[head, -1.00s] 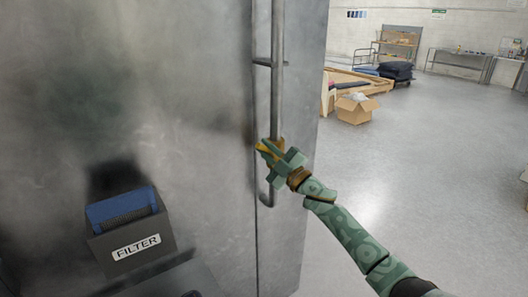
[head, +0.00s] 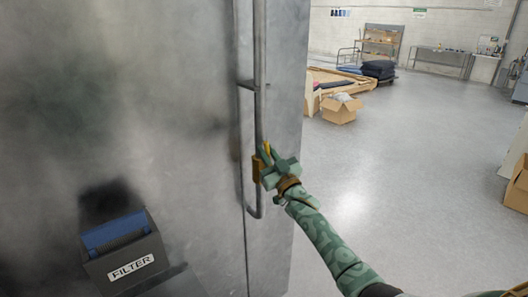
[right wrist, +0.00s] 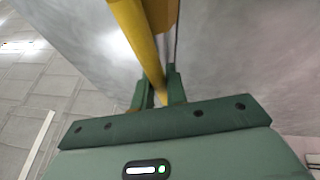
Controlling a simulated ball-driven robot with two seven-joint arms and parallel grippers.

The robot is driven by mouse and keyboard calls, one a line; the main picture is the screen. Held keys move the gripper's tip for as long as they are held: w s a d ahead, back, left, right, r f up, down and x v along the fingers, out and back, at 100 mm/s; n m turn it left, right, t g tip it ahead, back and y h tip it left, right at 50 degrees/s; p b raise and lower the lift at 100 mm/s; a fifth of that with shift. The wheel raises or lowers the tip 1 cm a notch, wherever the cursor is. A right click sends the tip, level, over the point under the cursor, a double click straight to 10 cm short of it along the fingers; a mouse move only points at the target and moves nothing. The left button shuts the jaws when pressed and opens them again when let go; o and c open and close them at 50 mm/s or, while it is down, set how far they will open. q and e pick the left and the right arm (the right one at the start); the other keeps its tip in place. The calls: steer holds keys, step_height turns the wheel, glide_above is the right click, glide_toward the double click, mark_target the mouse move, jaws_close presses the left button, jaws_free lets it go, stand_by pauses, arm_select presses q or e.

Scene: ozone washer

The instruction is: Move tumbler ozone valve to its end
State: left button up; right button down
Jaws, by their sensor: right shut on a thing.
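The tumbler ozone valve (head: 257,172) is a yellow-orange fitting low on a grey vertical pipe (head: 260,60) at the front of a big metal cabinet. Its yellow lever (right wrist: 138,30) runs from the top of the right wrist view down between my green fingers. My right gripper (head: 267,162) is shut on this lever, just right of the pipe; it also shows in the right wrist view (right wrist: 160,90). The gripper covers part of the valve in the head view. My left gripper is not in view.
The metal cabinet wall (head: 130,90) fills the left side. A filter box (head: 125,255) marked FILTER juts out at lower left. The grey floor (head: 400,180) to the right is open. Cardboard boxes (head: 340,110) and a bench (head: 440,60) stand farther back.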

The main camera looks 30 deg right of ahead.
steer(key=shift+d+f+m+h, duration=0.1)
steer(key=shift+d+m+h, duration=0.05)
steer(key=shift+m+h, duration=0.25)
steer(key=c, duration=1.4)
jaws_free()
